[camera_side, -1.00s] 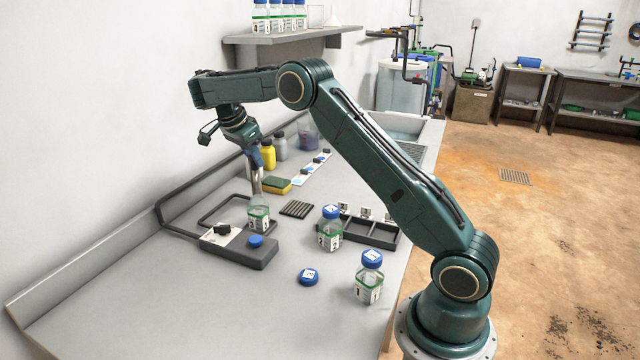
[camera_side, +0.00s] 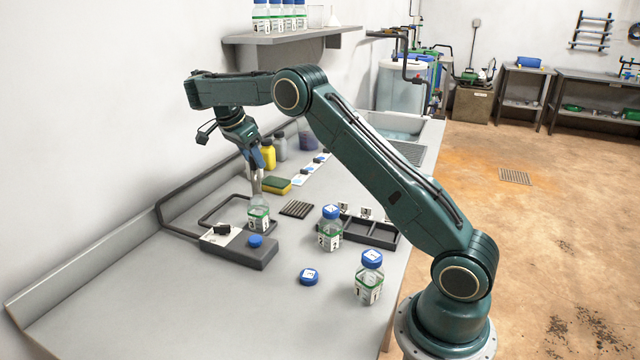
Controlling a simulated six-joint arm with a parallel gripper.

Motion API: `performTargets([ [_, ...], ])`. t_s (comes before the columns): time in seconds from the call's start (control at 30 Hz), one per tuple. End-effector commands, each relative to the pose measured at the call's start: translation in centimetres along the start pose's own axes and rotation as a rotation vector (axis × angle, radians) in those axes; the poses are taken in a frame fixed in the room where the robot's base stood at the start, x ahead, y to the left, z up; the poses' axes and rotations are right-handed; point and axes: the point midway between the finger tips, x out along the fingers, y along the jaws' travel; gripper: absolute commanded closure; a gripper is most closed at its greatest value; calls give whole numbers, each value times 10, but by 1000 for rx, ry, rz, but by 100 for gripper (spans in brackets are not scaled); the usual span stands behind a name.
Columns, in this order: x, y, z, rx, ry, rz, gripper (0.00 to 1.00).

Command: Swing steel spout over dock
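A dark dock (camera_side: 262,258) lies on the bench with a blue knob (camera_side: 255,241) and a pale plate on top. An uncapped bottle with a green-banded label (camera_side: 259,218) stands upright at its back right. A narrow pale metallic piece (camera_side: 256,186) runs from under my gripper down to the bottle mouth; I cannot tell whether it is the steel spout or my fingers. A dark bent tube (camera_side: 172,203) loops behind the dock. My gripper (camera_side: 257,168) points down above the bottle. Its fingertips are too small to tell open from shut.
Two blue-capped bottles (camera_side: 330,230) (camera_side: 369,278) and a loose blue cap (camera_side: 309,277) are right of the dock. A dark compartment tray (camera_side: 383,237), a ribbed mat (camera_side: 297,208) and a sponge (camera_side: 277,186) lie behind. The front-left bench is clear.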

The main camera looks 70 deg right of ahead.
Motion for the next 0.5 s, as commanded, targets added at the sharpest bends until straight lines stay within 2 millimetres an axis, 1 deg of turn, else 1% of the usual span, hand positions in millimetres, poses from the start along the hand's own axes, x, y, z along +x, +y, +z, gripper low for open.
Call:
performTargets([
  [0.5, 1, 2, -2, -25, 0, -8, 58],
])
